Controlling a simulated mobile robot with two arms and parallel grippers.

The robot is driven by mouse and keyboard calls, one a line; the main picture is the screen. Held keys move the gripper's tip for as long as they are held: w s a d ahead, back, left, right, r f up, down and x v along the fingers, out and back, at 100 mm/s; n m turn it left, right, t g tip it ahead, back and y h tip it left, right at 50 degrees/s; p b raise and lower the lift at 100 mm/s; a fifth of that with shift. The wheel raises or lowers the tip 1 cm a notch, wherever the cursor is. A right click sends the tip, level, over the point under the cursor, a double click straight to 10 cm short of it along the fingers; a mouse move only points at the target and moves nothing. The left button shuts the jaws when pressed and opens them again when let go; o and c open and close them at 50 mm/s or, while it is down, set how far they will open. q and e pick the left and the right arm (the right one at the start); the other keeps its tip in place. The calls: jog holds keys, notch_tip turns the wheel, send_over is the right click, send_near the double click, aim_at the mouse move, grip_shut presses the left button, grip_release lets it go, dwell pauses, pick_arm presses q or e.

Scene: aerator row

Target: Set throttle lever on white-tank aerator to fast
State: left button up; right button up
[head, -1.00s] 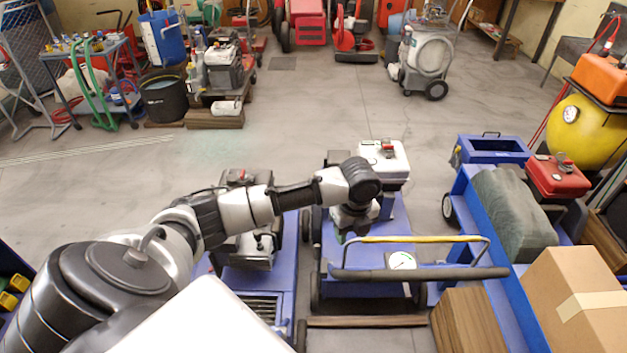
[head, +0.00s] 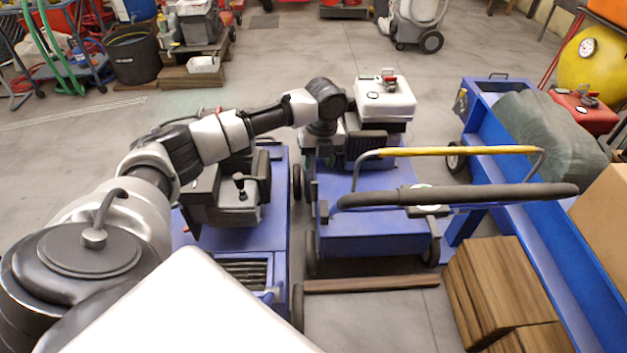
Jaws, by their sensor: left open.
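The white-tank aerator has a white tank (head: 385,97) with a red cap on top, a blue deck (head: 370,205), and a yellow-topped bail over a black handlebar. My left arm reaches in from the left, and its wrist bends down at the aerator's engine. My left gripper (head: 314,158) is open, low beside the engine's left side and left of the bail. Its fingertips are small and partly hidden. I cannot make out the throttle lever on this aerator; my wrist and gripper cover that side of the engine. My right gripper is not in view.
A second blue aerator (head: 232,232) with a black-knobbed lever (head: 240,184) stands left, under my arm. The handlebar (head: 460,196) spans the near side. Wooden blocks (head: 500,285) sit near right.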

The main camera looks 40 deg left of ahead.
aim_at(315, 183)
pick_arm(q)
jog(key=f, duration=0.6)
jog(key=f+b, duration=0.1)
jog(key=f, duration=0.3)
jog(key=shift+s+a, duration=0.2)
jog(key=shift+s, duration=0.2)
grip_shut()
jog(key=shift+r, duration=0.1)
